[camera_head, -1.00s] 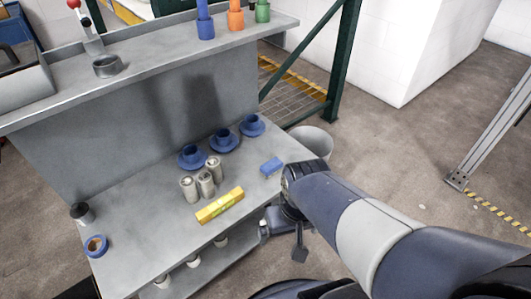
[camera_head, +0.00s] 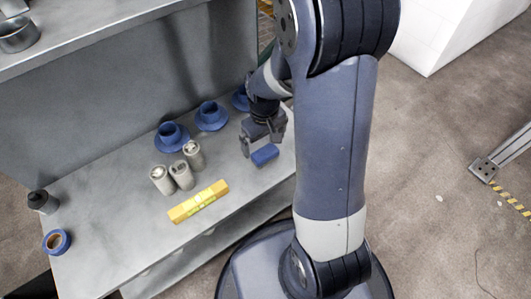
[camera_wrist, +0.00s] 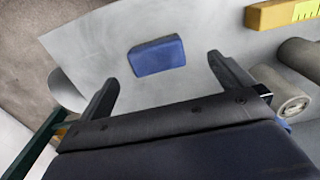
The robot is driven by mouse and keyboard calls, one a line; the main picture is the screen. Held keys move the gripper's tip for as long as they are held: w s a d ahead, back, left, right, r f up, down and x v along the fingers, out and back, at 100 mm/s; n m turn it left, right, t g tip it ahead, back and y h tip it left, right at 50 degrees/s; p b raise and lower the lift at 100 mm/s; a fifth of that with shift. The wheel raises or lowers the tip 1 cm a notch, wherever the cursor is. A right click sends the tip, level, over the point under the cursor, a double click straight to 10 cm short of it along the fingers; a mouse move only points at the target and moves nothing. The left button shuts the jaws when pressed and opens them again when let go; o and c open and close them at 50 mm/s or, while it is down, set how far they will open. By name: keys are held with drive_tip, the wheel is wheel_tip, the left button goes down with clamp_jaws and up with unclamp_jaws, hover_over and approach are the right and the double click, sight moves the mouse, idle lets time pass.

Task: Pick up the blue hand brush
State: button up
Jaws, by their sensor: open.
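The blue hand brush (camera_head: 265,154) is a small blue block lying on the grey workbench (camera_head: 130,225), near its right end. In the wrist view the blue hand brush (camera_wrist: 157,55) lies ahead of my gripper, roughly between the lines of the two fingers and apart from them. My gripper (camera_head: 264,141) is open and empty, close beside and above the brush. In the wrist view my gripper's (camera_wrist: 158,78) two dark fingers stand wide apart. The brush's underside is hidden.
Several metal cylinders (camera_head: 183,176) and a yellow block (camera_head: 199,202) stand left of the brush. Blue flanged parts (camera_head: 211,116) are behind. A blue ring (camera_head: 57,242) and dark-topped cup (camera_head: 42,202) are at the left. An upper shelf (camera_head: 100,25) overhangs the back.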

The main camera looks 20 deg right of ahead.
sight(265, 152)
drive_tip(key=f+b, duration=0.1)
drive_tip(key=f, duration=0.1)
drive_tip(key=f+b, duration=0.1)
drive_tip(key=f, duration=0.2)
drive_tip(key=f+b, duration=0.1)
drive_tip(key=f, duration=0.1)
drive_tip(key=shift+w+d+f, duration=0.25)
drive_tip(key=shift+w+f, duration=0.15)
drive_tip(key=c, duration=1.1)
wheel_tip(265, 152, up, 10)
drive_tip(key=p, duration=0.4)
drive_tip(key=shift+r, duration=0.1)
